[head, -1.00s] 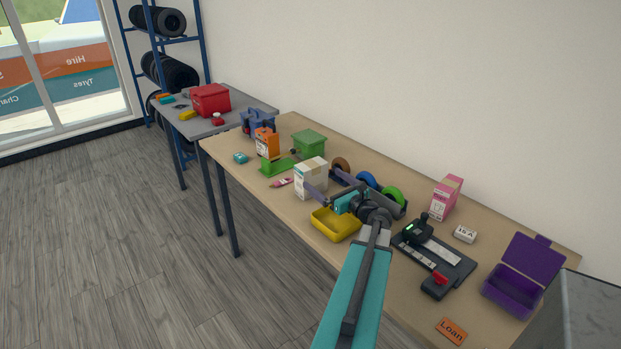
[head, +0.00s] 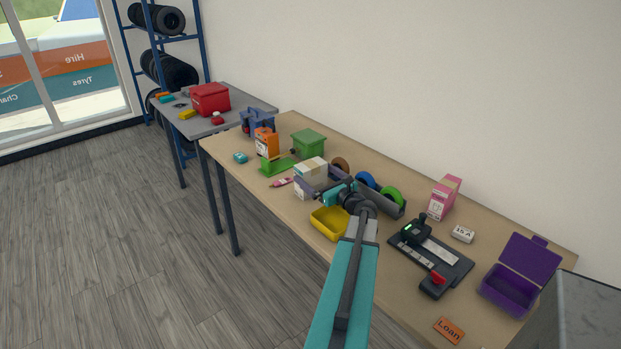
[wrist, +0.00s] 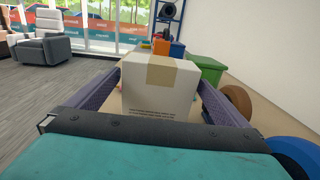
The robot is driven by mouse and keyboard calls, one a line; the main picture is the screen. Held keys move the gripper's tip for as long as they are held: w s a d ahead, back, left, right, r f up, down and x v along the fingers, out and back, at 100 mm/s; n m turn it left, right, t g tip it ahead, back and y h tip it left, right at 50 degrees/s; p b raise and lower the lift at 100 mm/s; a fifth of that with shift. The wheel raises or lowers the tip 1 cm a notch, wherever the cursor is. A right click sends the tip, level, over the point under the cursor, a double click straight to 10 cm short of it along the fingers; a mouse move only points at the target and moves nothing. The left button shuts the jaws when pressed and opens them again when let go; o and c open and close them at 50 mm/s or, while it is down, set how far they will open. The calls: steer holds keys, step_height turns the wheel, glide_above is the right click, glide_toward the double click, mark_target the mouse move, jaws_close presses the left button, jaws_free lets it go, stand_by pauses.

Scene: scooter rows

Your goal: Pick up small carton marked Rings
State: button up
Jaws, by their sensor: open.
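A white carton (head: 312,167) with a tan tape strip stands upright on the wooden table. In the wrist view the carton (wrist: 160,92) is between the two purple fingers of my gripper (head: 313,178). The fingers are open, one on each side of it, with a narrow gap seeming to show on the left; contact on the right I cannot tell. In the head view a finger covers part of its front. Its small print is unreadable, so I cannot confirm a Rings mark. An orange carton (head: 267,143) and a pink carton (head: 443,198) stand apart on the same table.
A yellow tray (head: 329,224) lies just in front of the carton. A tape holder with coloured rolls (head: 392,197) stands right of it. A green bin (head: 309,143) is behind. A black device (head: 430,257) and an open purple box (head: 509,290) lie farther right.

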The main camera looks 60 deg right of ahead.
steer(key=shift+p+x, duration=0.4)
steer(key=shift+x, duration=1.25)
steer(key=shift+a+f, duration=0.1)
steer(key=c, duration=1.1)
steer(key=shift+r, duration=0.25)
steer(key=shift+r+b, duration=0.8)
steer(key=shift+r, duration=4)
